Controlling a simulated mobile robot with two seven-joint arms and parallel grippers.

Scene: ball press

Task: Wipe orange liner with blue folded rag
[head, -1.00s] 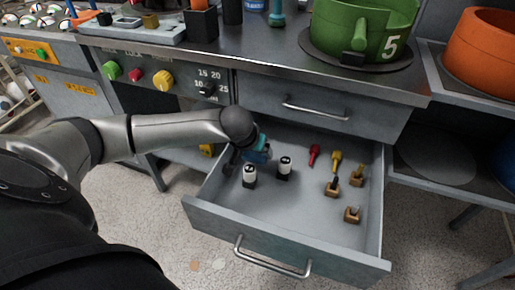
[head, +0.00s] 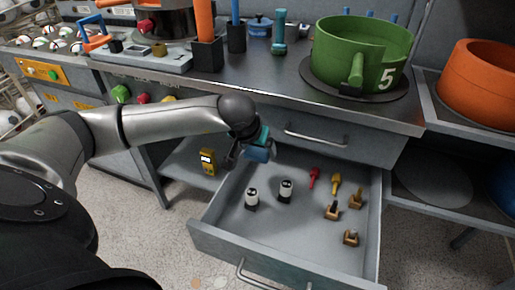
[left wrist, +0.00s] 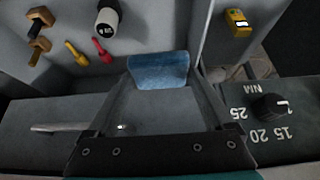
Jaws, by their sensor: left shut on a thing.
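My left gripper (head: 247,152) is shut on the blue folded rag (head: 259,154), just above the back left part of the open drawer. In the left wrist view the rag (left wrist: 158,70) sits between the two fingertips. The orange liner (head: 482,84), a large round open shape, stands on the side shelf at the far right, partly cut off by the picture edge. My gripper is well to the left of it and apart from it. My right gripper is not in view.
The open drawer (head: 290,215) holds two white-and-black cylinders, red and yellow tools and several small brown-and-yellow pieces. A green pot marked 5 (head: 358,60) stands on the bench between gripper and liner. A yellow device (head: 208,161) is on the lower shelf.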

